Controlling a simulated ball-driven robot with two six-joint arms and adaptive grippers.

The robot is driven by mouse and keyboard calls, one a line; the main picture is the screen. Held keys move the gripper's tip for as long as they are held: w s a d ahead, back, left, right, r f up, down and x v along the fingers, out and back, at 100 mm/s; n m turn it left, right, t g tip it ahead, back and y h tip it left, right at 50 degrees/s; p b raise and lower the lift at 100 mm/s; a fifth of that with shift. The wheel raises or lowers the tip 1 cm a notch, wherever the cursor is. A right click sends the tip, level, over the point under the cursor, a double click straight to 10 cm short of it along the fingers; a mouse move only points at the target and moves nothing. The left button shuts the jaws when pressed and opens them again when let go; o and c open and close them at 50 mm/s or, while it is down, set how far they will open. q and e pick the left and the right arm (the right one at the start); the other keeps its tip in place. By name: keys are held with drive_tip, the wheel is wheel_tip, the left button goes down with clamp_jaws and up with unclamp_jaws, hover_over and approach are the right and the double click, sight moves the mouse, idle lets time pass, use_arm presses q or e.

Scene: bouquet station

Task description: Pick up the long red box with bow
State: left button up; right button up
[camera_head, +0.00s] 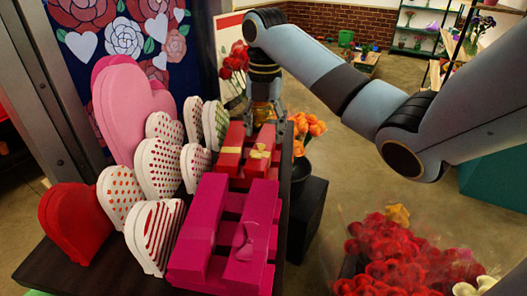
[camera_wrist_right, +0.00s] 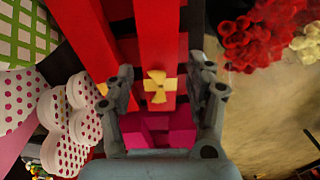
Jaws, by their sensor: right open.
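The long red box with a yellow bow (camera_head: 258,165) lies on the dark display table, behind the magenta boxes. In the right wrist view the same red box (camera_wrist_right: 158,40) runs up the middle, its bow (camera_wrist_right: 159,88) between the fingers. My right gripper (camera_head: 266,113) is over the far part of the red boxes, pointing down. In the wrist view its fingers (camera_wrist_right: 168,84) are spread on either side of the box, with gaps showing. It holds nothing. The far end of the box is partly hidden by the gripper in the head view. My left gripper is not in view.
Another red box (camera_head: 229,160) lies close on the left. Magenta boxes (camera_head: 198,222) are stacked in front. Heart-shaped boxes (camera_head: 160,165) crowd the table's left side. Orange flowers (camera_head: 308,126) stand just right of the table; red roses (camera_head: 398,250) are at lower right.

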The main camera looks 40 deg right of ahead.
sight(264, 144)
drive_tip(key=shift+f+p, duration=0.35)
drive_tip(key=shift+f, duration=1.55)
drive_tip(key=c, duration=1)
drive_tip(key=shift+r, duration=0.15)
